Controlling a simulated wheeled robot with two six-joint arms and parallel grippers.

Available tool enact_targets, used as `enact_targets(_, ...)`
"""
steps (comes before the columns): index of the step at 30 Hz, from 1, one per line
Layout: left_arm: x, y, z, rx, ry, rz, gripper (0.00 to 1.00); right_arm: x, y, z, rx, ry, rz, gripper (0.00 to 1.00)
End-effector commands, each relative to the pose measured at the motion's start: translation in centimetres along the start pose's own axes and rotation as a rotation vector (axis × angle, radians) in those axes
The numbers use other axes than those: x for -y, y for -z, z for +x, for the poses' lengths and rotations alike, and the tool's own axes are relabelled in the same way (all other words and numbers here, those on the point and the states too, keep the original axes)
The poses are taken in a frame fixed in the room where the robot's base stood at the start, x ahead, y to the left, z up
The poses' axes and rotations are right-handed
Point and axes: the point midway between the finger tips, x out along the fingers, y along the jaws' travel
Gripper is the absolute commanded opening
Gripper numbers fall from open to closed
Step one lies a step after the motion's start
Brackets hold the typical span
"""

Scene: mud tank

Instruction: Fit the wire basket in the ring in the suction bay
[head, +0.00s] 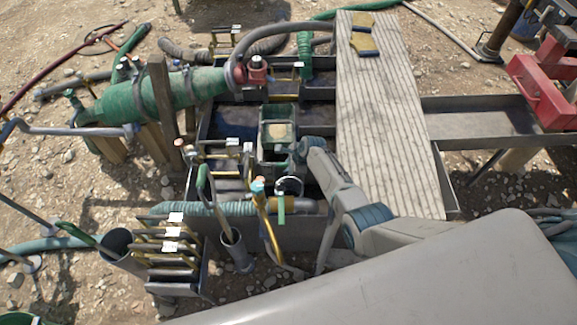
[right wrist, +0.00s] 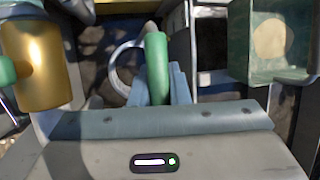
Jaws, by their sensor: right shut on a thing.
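My right gripper (head: 296,157) is over the tank, just below the green box with a pale disc. Its fingertips are hard to make out in the head view. In the right wrist view the gripper (right wrist: 160,90) is shut on an upright green handle (right wrist: 157,62). What hangs under the handle is hidden, so I cannot make out the basket's wires. A pale ring (right wrist: 122,68) is beside and behind the handle over a dark bay; a pale ring (head: 290,185) also shows in the head view. My left gripper is not in view.
The green box (head: 265,150) stands close above the gripper; a brass pipe (head: 271,232) stands below left. A plank walkway (head: 385,120) covers the tank's right side. A slotted rack (head: 170,245) and a grey tube (head: 237,252) stand in front.

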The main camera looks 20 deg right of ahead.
Motion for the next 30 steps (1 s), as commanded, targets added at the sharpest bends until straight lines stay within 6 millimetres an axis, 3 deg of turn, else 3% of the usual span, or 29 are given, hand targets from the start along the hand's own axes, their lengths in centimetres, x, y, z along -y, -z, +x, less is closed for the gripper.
enact_targets(12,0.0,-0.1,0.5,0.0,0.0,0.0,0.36,-0.1,0.2,0.6,0.001,0.002,0.0,0.0)
enact_targets(13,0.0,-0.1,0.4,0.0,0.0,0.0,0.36,-0.1,0.2,0.5,0.001,0.002,0.0,0.19)
enact_targets(16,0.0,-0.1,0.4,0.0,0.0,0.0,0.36,-0.1,0.2,0.5,0.001,0.002,0.0,0.39)
enact_targets(17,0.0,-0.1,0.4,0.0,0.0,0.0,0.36,-0.1,0.2,0.5,0.001,0.001,0.0,0.41)
enact_targets(26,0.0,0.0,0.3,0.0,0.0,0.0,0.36,-0.2,0.2,0.4,0.0,-0.001,0.0,0.41)
enact_targets(30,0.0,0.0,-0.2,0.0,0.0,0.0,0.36,-0.2,0.2,-0.7,0.0,0.0,0.001,0.41)
